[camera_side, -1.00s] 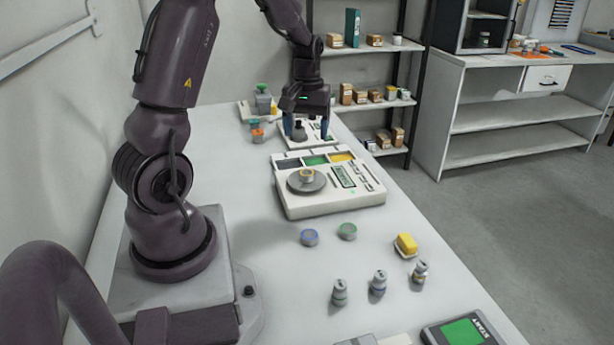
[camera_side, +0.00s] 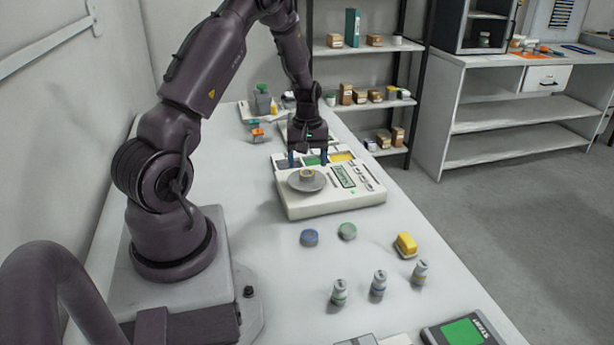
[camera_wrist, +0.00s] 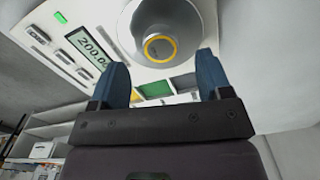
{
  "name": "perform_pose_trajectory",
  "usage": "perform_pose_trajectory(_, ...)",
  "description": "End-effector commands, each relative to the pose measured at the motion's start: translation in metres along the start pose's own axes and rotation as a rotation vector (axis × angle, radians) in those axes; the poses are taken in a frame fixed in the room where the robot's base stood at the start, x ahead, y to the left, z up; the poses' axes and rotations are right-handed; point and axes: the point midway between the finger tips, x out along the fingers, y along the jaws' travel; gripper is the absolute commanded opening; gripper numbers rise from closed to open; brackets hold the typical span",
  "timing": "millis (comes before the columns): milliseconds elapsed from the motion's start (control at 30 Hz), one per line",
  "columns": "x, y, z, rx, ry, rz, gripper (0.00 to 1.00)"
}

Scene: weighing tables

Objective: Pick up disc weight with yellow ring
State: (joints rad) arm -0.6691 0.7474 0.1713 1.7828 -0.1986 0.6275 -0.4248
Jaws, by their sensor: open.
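The disc weight with a yellow ring (camera_side: 306,173) sits on the round grey pan (camera_side: 319,182) of the white scale (camera_side: 300,207). In the wrist view the yellow-ringed disc (camera_wrist: 160,47) shows from above, beyond and between my fingertips. My gripper (camera_side: 308,162) points down with its blue fingers apart, just behind the pan in the side view. It also shows in the wrist view (camera_wrist: 160,72), open and empty. The scale's display (camera_wrist: 91,46) reads about 200.0; its last part is partly covered by a finger.
A blue-ringed disc (camera_side: 309,238) and a green-ringed disc (camera_side: 347,231) lie in front of the scale. Colored compartments (camera_side: 342,157) lie along the scale's back. Bare table lies left of the scale.

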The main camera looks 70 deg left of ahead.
Motion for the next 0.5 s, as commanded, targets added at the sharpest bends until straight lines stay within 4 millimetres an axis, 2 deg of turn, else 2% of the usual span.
perform_pose_trajectory(100,0.021,-0.002,0.002,0.0,-0.004,-0.003,0.71)
perform_pose_trajectory(200,0.032,-0.001,0.002,0.0,-0.002,-0.002,0.71)
perform_pose_trajectory(500,0.036,-0.001,0.001,0.001,0.0,0.0,0.71)
